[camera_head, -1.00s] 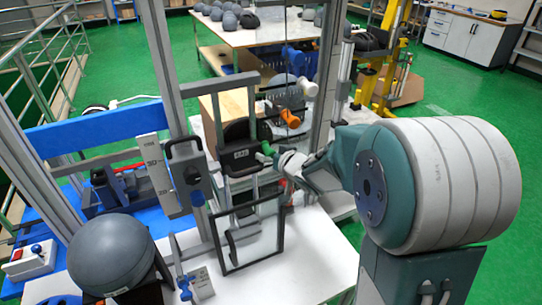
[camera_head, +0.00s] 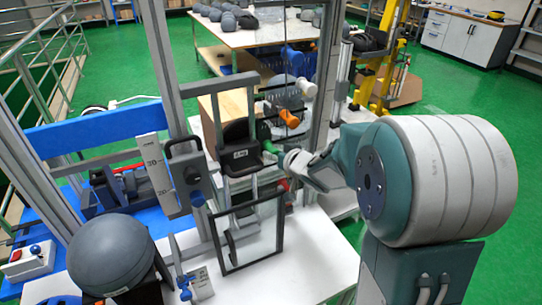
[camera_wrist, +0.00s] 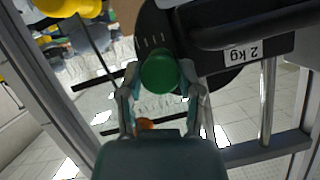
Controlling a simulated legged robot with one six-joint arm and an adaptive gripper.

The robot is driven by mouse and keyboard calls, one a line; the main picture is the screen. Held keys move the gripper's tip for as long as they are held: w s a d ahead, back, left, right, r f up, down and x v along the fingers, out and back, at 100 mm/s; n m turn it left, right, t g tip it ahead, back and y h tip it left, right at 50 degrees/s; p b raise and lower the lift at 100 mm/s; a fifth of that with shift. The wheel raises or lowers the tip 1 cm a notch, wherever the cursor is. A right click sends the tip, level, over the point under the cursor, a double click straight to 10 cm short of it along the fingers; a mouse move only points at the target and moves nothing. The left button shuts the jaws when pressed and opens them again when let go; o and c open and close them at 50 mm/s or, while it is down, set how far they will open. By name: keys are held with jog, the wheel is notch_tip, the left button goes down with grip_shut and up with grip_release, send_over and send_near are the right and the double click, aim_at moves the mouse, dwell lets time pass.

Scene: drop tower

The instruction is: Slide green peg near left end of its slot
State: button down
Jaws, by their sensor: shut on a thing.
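The green peg (camera_head: 268,147) shows as a small round green end beside the black 2 kg weight block (camera_head: 238,156). In the wrist view the peg (camera_wrist: 160,72) sits between the two fingers, in front of the black round part of the block (camera_wrist: 245,50). My gripper (camera_wrist: 160,77) is shut on the peg, one finger on each side. In the head view my gripper (camera_head: 282,158) reaches the peg from the right. The peg's slot cannot be made out; the peg and fingers cover that area.
A grey post (camera_head: 166,60) stands left of the block, and another upright (camera_head: 322,70) stands behind my gripper. A black-framed clear panel (camera_head: 248,235) stands below. An orange handle (camera_head: 289,118) is just above my gripper. A grey ball (camera_head: 110,255) is at lower left.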

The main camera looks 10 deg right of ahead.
jog(key=shift+c, duration=2.2)
grip_release()
jog(key=shift+d, duration=0.3)
jog(key=shift+o, duration=0.9)
jog(key=shift+w+d, duration=0.1)
jog(key=shift+d, duration=0.2)
jog(key=shift+a, duration=0.15)
jog(key=v, duration=1.2)
jog(key=shift+f, duration=0.1)
